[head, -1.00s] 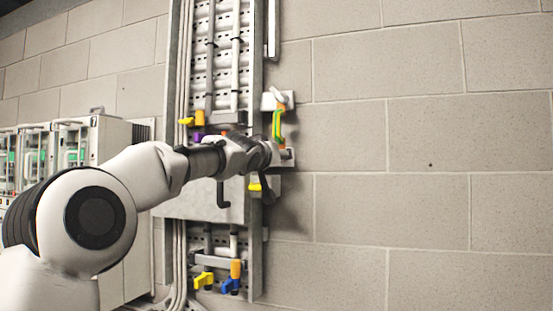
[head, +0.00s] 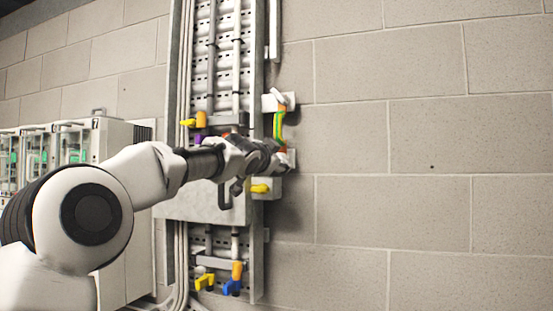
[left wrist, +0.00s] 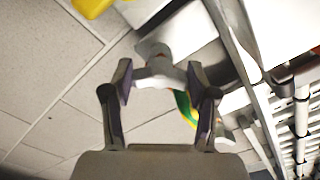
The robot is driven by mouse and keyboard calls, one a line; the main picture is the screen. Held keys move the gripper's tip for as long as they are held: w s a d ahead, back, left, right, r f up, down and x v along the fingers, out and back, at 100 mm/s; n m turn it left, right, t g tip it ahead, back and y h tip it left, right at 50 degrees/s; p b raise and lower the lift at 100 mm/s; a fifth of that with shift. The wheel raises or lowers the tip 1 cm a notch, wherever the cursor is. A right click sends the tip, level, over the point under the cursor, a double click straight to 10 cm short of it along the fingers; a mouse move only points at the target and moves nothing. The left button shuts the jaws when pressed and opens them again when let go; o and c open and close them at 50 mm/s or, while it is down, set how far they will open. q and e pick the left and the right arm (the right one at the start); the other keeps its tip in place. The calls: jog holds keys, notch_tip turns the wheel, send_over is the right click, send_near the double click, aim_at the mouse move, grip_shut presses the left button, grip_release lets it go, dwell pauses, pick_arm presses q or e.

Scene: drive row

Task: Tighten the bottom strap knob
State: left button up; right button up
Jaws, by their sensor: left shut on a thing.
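The green-and-yellow strap (head: 278,125) hangs between two mounts on the right side of the metal panel. Its upper end has a pale wing knob (head: 277,95). My left gripper (head: 277,160) is at the strap's lower end and covers the bottom knob in the head view. In the left wrist view, the pale grey bottom strap knob (left wrist: 160,72) sits between the two fingertips of my left gripper (left wrist: 160,82), which is shut on it. My right gripper is in neither view.
A yellow handle (head: 260,188) is just below my gripper. Yellow and blue valve handles (head: 232,287) are low on the panel. Grey cabinets (head: 110,140) stand at the left. The block wall (head: 430,150) at the right is bare.

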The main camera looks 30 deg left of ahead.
pick_arm(q)
jog(key=shift+r+m, duration=0.15)
jog(key=shift+m, duration=0.65)
jog(key=o, duration=1)
jog(key=shift+o, duration=0.8)
jog(key=shift+w+a, duration=0.15)
jog(key=shift+w, duration=0.05)
jog(key=shift+s, duration=0.1)
